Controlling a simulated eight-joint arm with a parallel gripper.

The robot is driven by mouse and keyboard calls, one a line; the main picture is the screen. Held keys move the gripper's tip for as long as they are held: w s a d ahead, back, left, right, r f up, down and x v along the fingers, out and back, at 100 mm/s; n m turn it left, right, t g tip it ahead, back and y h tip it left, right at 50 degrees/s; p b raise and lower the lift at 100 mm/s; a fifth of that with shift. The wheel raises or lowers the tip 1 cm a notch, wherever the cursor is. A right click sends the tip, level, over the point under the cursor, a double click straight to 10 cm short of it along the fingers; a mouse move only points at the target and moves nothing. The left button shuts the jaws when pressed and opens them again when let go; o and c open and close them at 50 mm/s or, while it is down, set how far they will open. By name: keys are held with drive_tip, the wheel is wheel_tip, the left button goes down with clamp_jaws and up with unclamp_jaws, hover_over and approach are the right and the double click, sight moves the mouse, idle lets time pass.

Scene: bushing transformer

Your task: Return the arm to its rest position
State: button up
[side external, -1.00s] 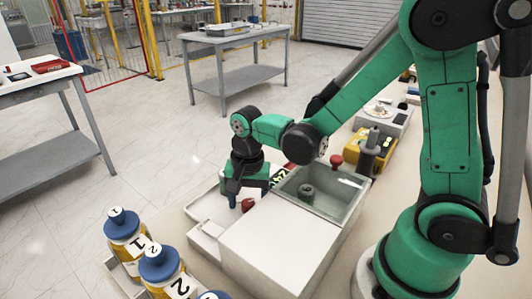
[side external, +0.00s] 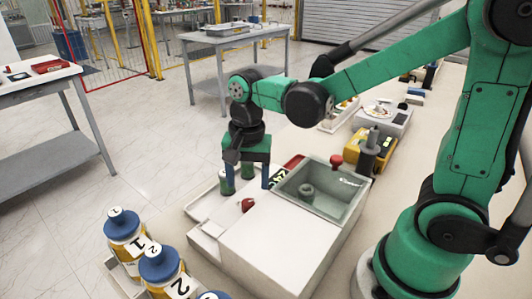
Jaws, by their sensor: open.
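The grey open-topped tank (side external: 345,209) stands to the right of the gripper, with a grey round part (side external: 306,191) inside.
A red knob (side external: 248,205) sits close below the gripper, and another red knob (side external: 336,160) is at the tank's rim. A yellow device (side external: 370,152) stands behind the tank. Blue-capped numbered bottles (side external: 126,232) stand at the front left. There is open space above the tray.

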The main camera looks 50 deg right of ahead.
drive_tip(key=shift+s+d+r+n+t, duration=0.15)
drive_tip(key=shift+s+r+n+t, duration=0.1)
drive_tip(key=shift+r+n+t, duration=0.5)
drive_tip(key=s+r+n+t, duration=0.1)
drive_tip(key=n, duration=0.2)
drive_tip(key=d+r+n+t, duration=0.1)
drive_tip(key=n+t, duration=0.1)
drive_tip(key=n, duration=0.1)
drive_tip(key=s+r+n+t, duration=0.1)
drive_tip(key=n+t, duration=0.1)
drive_tip(key=n, duration=0.2)
drive_tip(key=shift+s+d+r, duration=0.15)
drive_tip(key=shift+s, duration=0.15)
